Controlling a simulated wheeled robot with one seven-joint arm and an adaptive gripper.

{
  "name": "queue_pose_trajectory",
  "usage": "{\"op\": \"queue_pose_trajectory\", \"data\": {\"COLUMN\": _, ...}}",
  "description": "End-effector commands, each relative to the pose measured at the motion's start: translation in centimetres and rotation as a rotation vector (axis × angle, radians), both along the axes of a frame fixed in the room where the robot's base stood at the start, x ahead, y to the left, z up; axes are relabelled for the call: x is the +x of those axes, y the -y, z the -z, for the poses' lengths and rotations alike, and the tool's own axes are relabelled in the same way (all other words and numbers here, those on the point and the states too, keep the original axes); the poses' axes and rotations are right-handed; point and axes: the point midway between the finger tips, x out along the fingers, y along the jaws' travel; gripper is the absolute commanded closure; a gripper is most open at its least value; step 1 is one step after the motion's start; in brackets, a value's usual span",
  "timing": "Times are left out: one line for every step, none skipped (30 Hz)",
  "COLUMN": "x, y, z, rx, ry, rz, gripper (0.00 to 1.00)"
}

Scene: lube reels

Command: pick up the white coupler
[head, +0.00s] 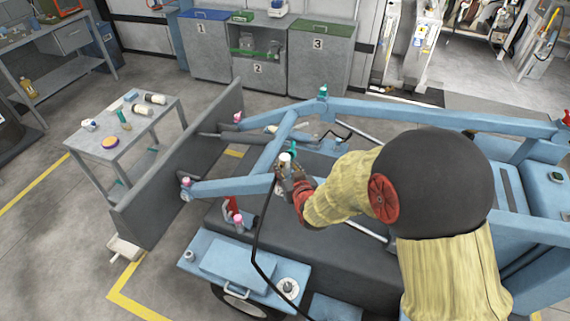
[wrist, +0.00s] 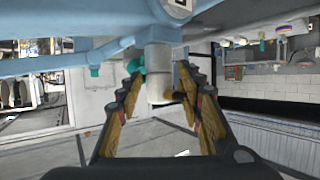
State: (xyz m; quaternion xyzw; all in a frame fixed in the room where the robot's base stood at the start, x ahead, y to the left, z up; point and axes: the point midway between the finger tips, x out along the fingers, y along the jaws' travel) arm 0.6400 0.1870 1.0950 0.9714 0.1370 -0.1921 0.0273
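The white coupler (head: 284,158) is a small pale cylinder beside the blue frame arm, at the tip of my gripper (head: 291,180) in the head view. In the wrist view the white coupler (wrist: 160,72) hangs below the blue beam, between the two fingers of my gripper (wrist: 160,92). The fingers are spread on either side of it, and a gap shows on the left. A teal piece (wrist: 134,66) is just behind the left fingertip. My gripper looks open; contact on the right side is hard to tell.
The blue machine frame (head: 268,150) and a black hose (head: 255,225) are close around my gripper. Pink fittings (head: 238,117) and a teal fitting (head: 323,91) sit on the frame. A grey table (head: 120,155) with bottles stands left. Open floor lies beyond the frame.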

Motion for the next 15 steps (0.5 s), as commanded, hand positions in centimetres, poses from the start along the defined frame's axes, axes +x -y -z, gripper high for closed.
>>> {"op": "queue_pose_trajectory", "data": {"x": 0.7, "y": -0.1, "z": 0.3, "rx": 0.0, "ry": -0.001, "rz": 0.0, "gripper": 0.63}}
{"op": "queue_pose_trajectory", "data": {"x": 1.1, "y": -0.2, "z": 0.5, "rx": -0.001, "ry": -0.002, "rz": 0.0, "gripper": 0.63}}
{"op": "queue_pose_trajectory", "data": {"x": 1.6, "y": -0.3, "z": 0.6, "rx": -0.001, "ry": -0.002, "rz": 0.0, "gripper": 0.63}}
{"op": "queue_pose_trajectory", "data": {"x": 1.9, "y": -0.4, "z": 0.8, "rx": -0.001, "ry": -0.002, "rz": 0.0, "gripper": 0.63}}
{"op": "queue_pose_trajectory", "data": {"x": 2.1, "y": -0.5, "z": 1.0, "rx": -0.001, "ry": -0.003, "rz": 0.0, "gripper": 0.63}}
{"op": "queue_pose_trajectory", "data": {"x": 2.5, "y": -0.6, "z": 1.1, "rx": -0.001, "ry": -0.003, "rz": 0.0, "gripper": 0.63}}
{"op": "queue_pose_trajectory", "data": {"x": 2.7, "y": -0.6, "z": 1.1, "rx": -0.001, "ry": -0.002, "rz": 0.0, "gripper": 0.63}}
{"op": "queue_pose_trajectory", "data": {"x": 2.8, "y": -0.7, "z": 1.2, "rx": -0.001, "ry": -0.002, "rz": 0.0, "gripper": 0.63}}
{"op": "queue_pose_trajectory", "data": {"x": 3.0, "y": -0.7, "z": 1.2, "rx": -0.001, "ry": -0.002, "rz": 0.0, "gripper": 0.63}}
{"op": "queue_pose_trajectory", "data": {"x": 3.0, "y": -0.7, "z": 1.3, "rx": -0.001, "ry": -0.002, "rz": 0.0, "gripper": 0.63}}
{"op": "queue_pose_trajectory", "data": {"x": 3.1, "y": -0.7, "z": 1.3, "rx": -0.001, "ry": -0.002, "rz": 0.0, "gripper": 0.63}}
{"op": "queue_pose_trajectory", "data": {"x": 3.1, "y": -0.7, "z": 1.3, "rx": -0.001, "ry": -0.002, "rz": 0.0, "gripper": 0.63}}
{"op": "queue_pose_trajectory", "data": {"x": 3.1, "y": -0.7, "z": 1.3, "rx": -0.001, "ry": -0.002, "rz": 0.0, "gripper": 0.63}}
{"op": "queue_pose_trajectory", "data": {"x": 3.1, "y": -0.7, "z": 1.3, "rx": -0.001, "ry": -0.002, "rz": 0.0, "gripper": 0.63}}
{"op": "queue_pose_trajectory", "data": {"x": 3.1, "y": -0.7, "z": 1.3, "rx": -0.001, "ry": -0.002, "rz": 0.0, "gripper": 0.63}}
